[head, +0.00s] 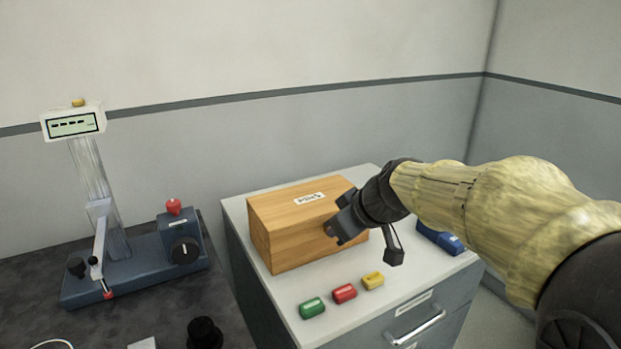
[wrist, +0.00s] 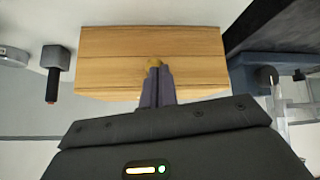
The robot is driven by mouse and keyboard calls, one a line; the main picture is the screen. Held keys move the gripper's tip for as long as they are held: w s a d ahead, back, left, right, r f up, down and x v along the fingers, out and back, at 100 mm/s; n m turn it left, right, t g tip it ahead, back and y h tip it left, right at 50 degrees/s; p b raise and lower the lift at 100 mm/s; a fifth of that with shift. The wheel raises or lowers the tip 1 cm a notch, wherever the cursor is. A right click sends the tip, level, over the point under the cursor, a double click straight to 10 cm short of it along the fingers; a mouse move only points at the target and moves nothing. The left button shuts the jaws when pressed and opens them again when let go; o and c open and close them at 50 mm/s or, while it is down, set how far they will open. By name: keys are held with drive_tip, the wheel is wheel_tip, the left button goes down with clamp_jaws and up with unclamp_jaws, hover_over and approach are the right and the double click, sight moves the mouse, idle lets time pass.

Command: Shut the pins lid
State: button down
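The pins box (head: 290,238) is a wooden box with a white label reading PINS (head: 310,198) on its top. It stands on the light top of a grey cabinet. Its lid (head: 277,205) appears to lie down flat, with no gap that I can make out. My gripper (head: 333,230) is at the right part of the box's front, partly hiding it. In the wrist view the fingers (wrist: 156,85) are together, their tips at a small brass knob (wrist: 154,63) on the wood (wrist: 105,50). I cannot tell whether they touch the knob.
Green (head: 312,307), red (head: 344,293) and yellow (head: 373,280) blocks lie in front of the box. A blue case (head: 440,238) stands right of it, behind my arm. A drawer handle (head: 415,328) sticks out of the cabinet (head: 275,310). A measuring stand (head: 135,262) stands on the dark bench at left.

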drive_tip(key=s+d, duration=0.4)
drive_tip(key=s, duration=0.4)
drive_tip(key=shift+s+d+r, duration=0.15)
drive_tip(key=shift+s+r, duration=0.05)
drive_tip(key=shift+r, duration=0.05)
idle(0.4)
